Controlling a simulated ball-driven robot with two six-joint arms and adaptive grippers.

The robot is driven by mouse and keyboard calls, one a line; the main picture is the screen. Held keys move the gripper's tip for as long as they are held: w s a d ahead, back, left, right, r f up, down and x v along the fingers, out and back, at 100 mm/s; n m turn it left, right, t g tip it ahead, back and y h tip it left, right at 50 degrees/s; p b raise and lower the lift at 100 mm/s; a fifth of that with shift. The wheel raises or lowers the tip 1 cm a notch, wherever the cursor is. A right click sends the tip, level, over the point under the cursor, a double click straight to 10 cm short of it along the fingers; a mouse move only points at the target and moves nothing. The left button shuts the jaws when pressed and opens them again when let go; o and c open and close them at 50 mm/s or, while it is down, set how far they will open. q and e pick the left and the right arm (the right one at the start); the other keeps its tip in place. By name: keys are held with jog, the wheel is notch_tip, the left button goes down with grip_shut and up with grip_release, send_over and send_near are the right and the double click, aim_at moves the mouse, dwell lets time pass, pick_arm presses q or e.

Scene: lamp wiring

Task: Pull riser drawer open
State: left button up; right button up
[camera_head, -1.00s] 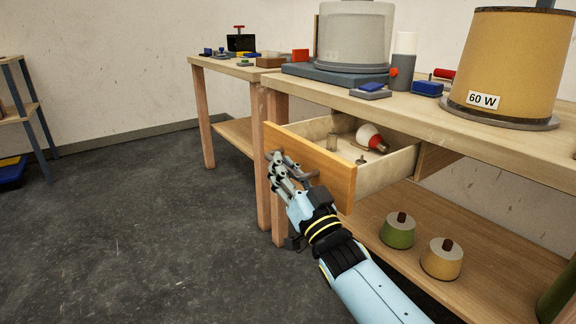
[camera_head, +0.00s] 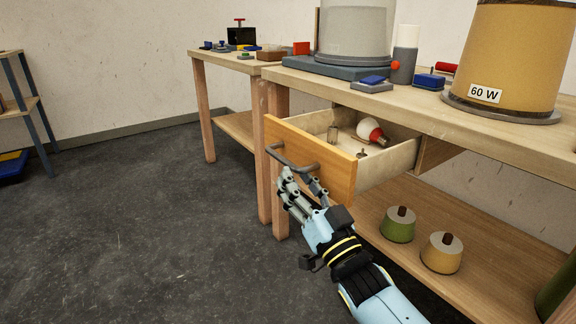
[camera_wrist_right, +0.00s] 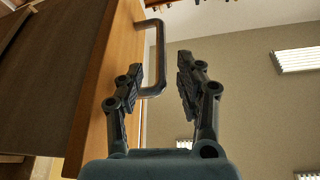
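The wooden drawer (camera_head: 313,160) under the workbench stands pulled out, with its inside showing. A white and red bulb (camera_head: 371,131) and small metal parts lie in it. Its grey bar handle (camera_head: 290,160) is on the front panel and also shows in the right wrist view (camera_wrist_right: 158,45). My right gripper (camera_head: 287,187) is just in front of and below the handle in the head view. In the wrist view its fingers (camera_wrist_right: 164,88) are spread apart with nothing clamped, and the handle's end lies close to one finger. My left gripper is not in view.
The workbench top (camera_head: 430,103) carries a grey lampshade (camera_head: 352,32) and a tan "60 W" shade (camera_head: 512,50).

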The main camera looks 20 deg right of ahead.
jog(key=v, duration=0.6)
jog(key=shift+s, duration=0.25)
jog(key=shift+d, duration=0.1)
